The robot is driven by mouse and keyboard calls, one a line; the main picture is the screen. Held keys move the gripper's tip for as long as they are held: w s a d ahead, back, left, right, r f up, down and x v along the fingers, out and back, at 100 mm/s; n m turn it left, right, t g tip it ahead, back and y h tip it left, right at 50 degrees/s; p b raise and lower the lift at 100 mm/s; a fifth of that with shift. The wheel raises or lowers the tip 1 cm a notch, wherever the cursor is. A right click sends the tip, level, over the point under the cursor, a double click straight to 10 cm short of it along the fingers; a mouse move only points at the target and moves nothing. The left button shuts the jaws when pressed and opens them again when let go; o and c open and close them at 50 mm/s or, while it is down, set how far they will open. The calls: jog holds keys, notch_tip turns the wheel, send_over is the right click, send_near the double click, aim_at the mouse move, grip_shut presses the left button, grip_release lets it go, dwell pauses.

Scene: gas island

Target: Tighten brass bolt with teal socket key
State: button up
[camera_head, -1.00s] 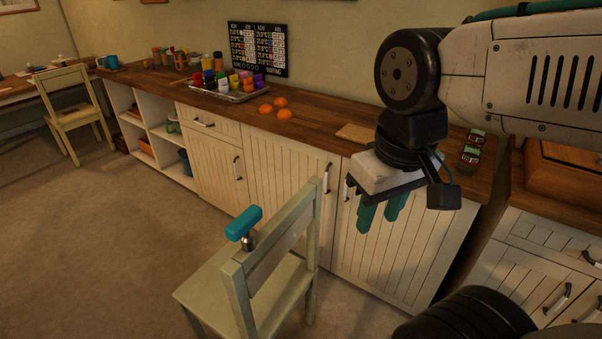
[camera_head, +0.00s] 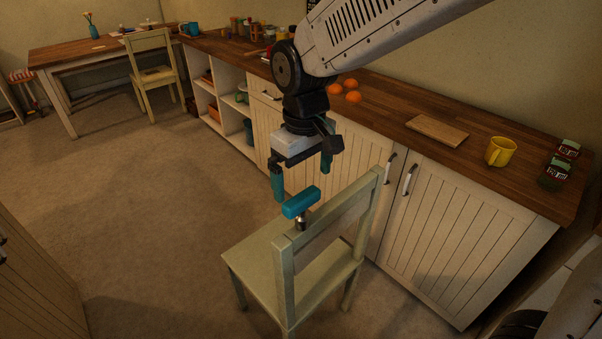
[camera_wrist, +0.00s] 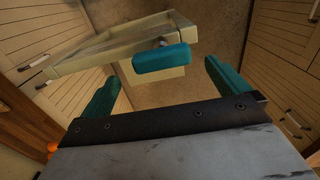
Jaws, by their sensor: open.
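The teal socket key (camera_head: 301,202) stands on the near top corner of the chair's backrest, its handle lying level above a short metal shank (camera_head: 300,222). The brass bolt cannot be made out; the spot under the shank is hidden. The pale green chair (camera_head: 285,270) stands on the floor in front of the cabinets. My gripper (camera_head: 302,180) is open and empty, pointing down just above the key's handle, not visibly touching it. In the wrist view the teal key (camera_wrist: 162,62) lies ahead between my two teal fingers (camera_wrist: 160,90), with the chair's frame (camera_wrist: 100,50) behind it.
The wooden counter (camera_head: 470,130) over white cabinets (camera_head: 450,220) runs behind the chair. It bears a cutting board (camera_head: 437,131), a yellow mug (camera_head: 501,151) and oranges (camera_head: 350,90). Open floor (camera_head: 150,190) lies to the left. Another chair (camera_head: 155,75) stands by the far table.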

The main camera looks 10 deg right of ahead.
aim_at(301, 196)
jog(key=shift+a+f, duration=0.15)
jog(key=shift+f, duration=0.25)
jog(key=shift+w+f, duration=0.1)
jog(key=shift+f, duration=3.5)
jog(key=c, duration=1)
jog(key=m, duration=0.2)
jog(key=shift+m, duration=0.4)
jog(key=shift+c, duration=0.3)
jog(key=shift+w+m, duration=0.1)
jog(key=shift+m, duration=1.4)
jog(key=shift+r, duration=0.1)
